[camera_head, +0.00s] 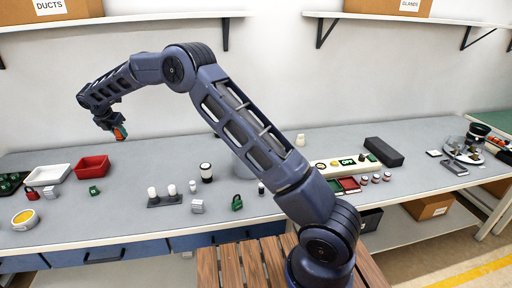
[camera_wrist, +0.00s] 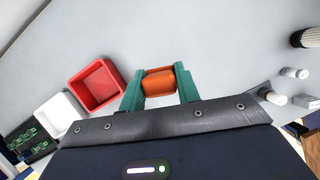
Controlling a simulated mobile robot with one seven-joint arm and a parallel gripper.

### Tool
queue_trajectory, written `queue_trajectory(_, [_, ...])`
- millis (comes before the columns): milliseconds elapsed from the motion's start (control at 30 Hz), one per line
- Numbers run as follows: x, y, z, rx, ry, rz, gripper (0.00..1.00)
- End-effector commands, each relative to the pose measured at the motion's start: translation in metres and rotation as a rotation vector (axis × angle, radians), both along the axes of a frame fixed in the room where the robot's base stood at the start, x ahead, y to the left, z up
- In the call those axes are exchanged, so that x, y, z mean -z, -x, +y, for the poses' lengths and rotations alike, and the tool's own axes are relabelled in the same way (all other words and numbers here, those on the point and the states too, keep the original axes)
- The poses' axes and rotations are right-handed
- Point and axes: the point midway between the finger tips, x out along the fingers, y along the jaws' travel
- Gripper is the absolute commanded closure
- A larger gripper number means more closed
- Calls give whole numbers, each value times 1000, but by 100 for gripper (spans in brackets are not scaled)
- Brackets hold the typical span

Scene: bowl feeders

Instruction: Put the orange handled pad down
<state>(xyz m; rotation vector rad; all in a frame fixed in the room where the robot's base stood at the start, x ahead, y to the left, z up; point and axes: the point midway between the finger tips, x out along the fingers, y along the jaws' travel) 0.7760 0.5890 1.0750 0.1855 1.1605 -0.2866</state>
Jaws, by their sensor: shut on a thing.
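The orange handled pad (camera_wrist: 159,84) is between the green fingers of my gripper (camera_wrist: 159,90) in the wrist view. The fingers are shut on it, one on each side, and the side facing the wrist camera shows as a rounded orange block. In the head view the pad (camera_head: 120,132) is a small orange and green shape at the end of my gripper (camera_head: 117,127), held above the left part of the bench (camera_head: 130,222). The pad's handle and underside cannot be told apart at this size.
A red tray (camera_head: 92,167) and a white tray (camera_head: 47,175) stand at the left. A red padlock (camera_head: 32,193), a green padlock (camera_head: 237,203), a yellow tape roll (camera_head: 24,219) and a black stand with white knobs (camera_head: 165,200) are on the bench.

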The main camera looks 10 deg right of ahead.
Motion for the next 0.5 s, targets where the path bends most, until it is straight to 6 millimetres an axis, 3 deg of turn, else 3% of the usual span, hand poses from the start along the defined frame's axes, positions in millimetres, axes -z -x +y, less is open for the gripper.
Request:
queue_trajectory(33, [0,-16,-19,26,0,0,91])
queue_trajectory(200, [1,-61,-78,101,0,-1,91])
queue_trajectory(500, [4,-129,-192,236,2,-3,91])
